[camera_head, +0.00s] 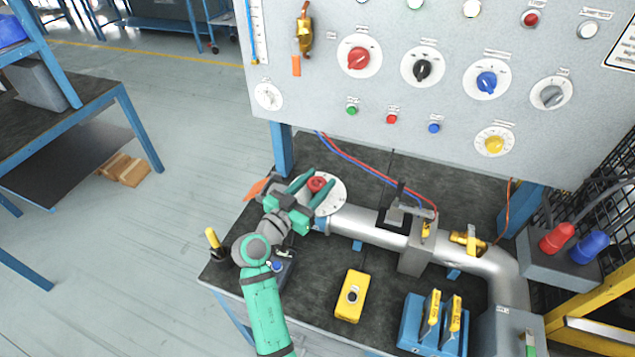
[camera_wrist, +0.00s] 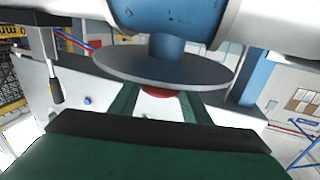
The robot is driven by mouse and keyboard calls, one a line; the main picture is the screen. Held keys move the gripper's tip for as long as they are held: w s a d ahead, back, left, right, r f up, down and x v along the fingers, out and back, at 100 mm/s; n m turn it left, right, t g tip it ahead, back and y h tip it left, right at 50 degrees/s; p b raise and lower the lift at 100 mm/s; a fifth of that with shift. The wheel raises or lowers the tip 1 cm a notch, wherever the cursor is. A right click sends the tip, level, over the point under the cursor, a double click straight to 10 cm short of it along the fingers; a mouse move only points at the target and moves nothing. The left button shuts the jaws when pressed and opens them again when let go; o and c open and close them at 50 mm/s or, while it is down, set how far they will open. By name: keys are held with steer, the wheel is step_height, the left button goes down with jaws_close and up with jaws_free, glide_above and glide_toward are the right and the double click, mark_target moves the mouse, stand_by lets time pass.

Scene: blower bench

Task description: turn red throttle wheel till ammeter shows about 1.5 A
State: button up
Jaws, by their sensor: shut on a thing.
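The red throttle wheel (camera_head: 317,184) sits on a round pale disc (camera_head: 335,196) at the left end of the silver pipe. My gripper (camera_head: 316,187) reaches it from the lower left, with its green fingers shut on either side of it. In the wrist view, a thin strip of the red wheel (camera_wrist: 160,93) shows between the fingers, against the grey disc (camera_wrist: 165,66); the rest is hidden. I cannot pick out the ammeter for certain. A small white round dial (camera_head: 268,96) is at the panel's lower left, too small to read.
The grey panel (camera_head: 440,130) above carries several coloured knobs and buttons. A yellow box (camera_head: 351,296) with a black button, a blue block with yellow tags (camera_head: 432,325) and a yellow-topped lever (camera_head: 213,238) stand on the bench. Red and blue cables run behind the pipe.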

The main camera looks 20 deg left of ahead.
steer(key=shift+m+g+h, duration=0.6)
steer(key=shift+m+h, duration=0.4)
steer(key=shift+h, duration=0.5)
steer(key=o, duration=1.1)
steer(key=shift+c, duration=0.2)
steer(key=v, duration=1)
steer(key=shift+s+a, duration=0.3)
steer(key=shift+d, duration=0.1)
